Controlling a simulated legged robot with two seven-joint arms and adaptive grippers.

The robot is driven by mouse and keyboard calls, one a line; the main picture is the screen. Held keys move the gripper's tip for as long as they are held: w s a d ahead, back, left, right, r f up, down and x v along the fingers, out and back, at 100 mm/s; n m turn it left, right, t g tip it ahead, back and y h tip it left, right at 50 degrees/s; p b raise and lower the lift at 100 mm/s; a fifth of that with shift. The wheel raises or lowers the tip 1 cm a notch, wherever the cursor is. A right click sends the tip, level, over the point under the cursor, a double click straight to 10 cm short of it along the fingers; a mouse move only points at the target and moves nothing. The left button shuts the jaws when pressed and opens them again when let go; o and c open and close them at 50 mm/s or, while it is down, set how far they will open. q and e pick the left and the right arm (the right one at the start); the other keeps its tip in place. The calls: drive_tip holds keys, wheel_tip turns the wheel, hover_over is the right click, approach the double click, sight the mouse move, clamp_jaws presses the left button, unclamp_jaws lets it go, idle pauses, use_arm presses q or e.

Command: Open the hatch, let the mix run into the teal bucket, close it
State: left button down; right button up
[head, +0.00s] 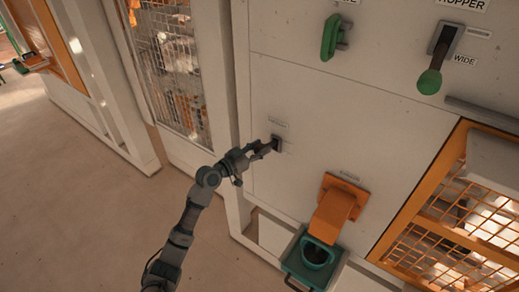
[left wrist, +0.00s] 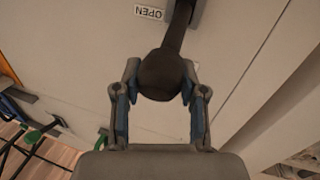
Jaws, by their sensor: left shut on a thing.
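A dark lever with a round black knob (left wrist: 163,75) stands on the pale panel, near a label reading OPEN in the left wrist view. My left gripper (head: 268,148) is at this lever in the head view. In the left wrist view its two fingers (left wrist: 160,100) are shut on the knob from both sides. The lever's small dark mount (head: 277,142) shows just past the fingertips. An orange chute (head: 335,211) juts from the panel to the lower right. The teal bucket (head: 328,257) is under it, with a dark inside whose contents I cannot make out. My right gripper is not in view.
A green handle (head: 330,38) and a green-knobbed lever (head: 430,80), beside a WIDE label, are higher on the panel. An orange mesh guard (head: 420,205) is at the right, another mesh (head: 165,60) at upper left. Open floor (head: 90,190) lies left.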

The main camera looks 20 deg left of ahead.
use_arm(q)
drive_tip(key=c, duration=0.7)
unclamp_jaws()
drive_tip(key=shift+w+r, duration=0.1)
drive_tip(key=shift+o, duration=0.3)
drive_tip(key=shift+a, duration=0.1)
drive_tip(key=v, duration=1.2)
drive_tip(key=shift+a+f, duration=0.15)
drive_tip(key=shift+f, duration=0.1)
drive_tip(key=shift+w, duration=0.15)
